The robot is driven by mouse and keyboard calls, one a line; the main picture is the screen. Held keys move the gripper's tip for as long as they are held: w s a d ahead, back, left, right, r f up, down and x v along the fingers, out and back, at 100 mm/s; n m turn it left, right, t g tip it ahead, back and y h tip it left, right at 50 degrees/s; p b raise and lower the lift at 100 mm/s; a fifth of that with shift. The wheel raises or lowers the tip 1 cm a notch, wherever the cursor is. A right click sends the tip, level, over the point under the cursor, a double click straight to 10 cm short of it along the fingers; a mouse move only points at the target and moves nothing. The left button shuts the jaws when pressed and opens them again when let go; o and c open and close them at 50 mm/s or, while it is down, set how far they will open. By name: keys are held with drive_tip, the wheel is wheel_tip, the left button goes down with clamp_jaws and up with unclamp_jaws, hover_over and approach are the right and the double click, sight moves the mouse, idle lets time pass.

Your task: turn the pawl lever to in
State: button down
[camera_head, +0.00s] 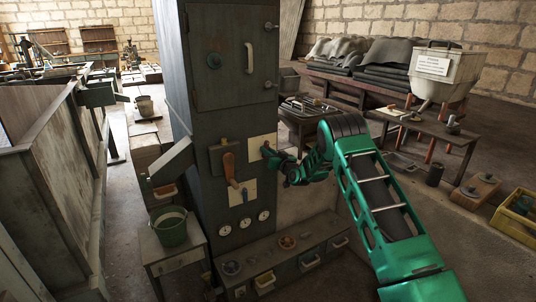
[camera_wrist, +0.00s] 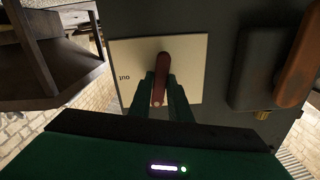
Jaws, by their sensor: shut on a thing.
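The pawl lever (camera_wrist: 162,70) is a red-brown handle on a cream plate (camera_wrist: 190,52) in the wrist view. It points down the picture, toward my gripper. The word "out" shows upside down at the plate's left edge; no "in" label can be read. My gripper (camera_wrist: 160,98) is shut on the lever, with one green finger on each side of its free end. In the head view my gripper (camera_head: 268,154) is at the cream plate (camera_head: 257,143) on the cabinet's front and hides most of the lever.
A dark block with an orange handle (camera_head: 230,168) sits just left of the plate, above another pale plate (camera_head: 247,190). Gauges (camera_head: 244,222) and a drawer ledge (camera_head: 290,256) lie below. A table (camera_head: 432,132) stands to the right; a green bucket (camera_head: 171,231) stands at left.

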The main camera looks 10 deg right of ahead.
drive_tip(key=shift+s+d+f+n, duration=0.15)
drive_tip(key=shift+f+n, duration=0.1)
drive_tip(key=shift+n, duration=0.3)
drive_tip(key=shift+w+d+f+n, duration=0.1)
drive_tip(key=shift+f+n, duration=0.15)
drive_tip(key=shift+n, duration=0.3)
drive_tip(key=c, duration=1.7)
unclamp_jaws()
drive_tip(key=shift+a+r, duration=0.1)
drive_tip(key=shift+r, duration=0.15)
drive_tip(key=v, duration=1)
drive_tip(key=shift+s, duration=0.25)
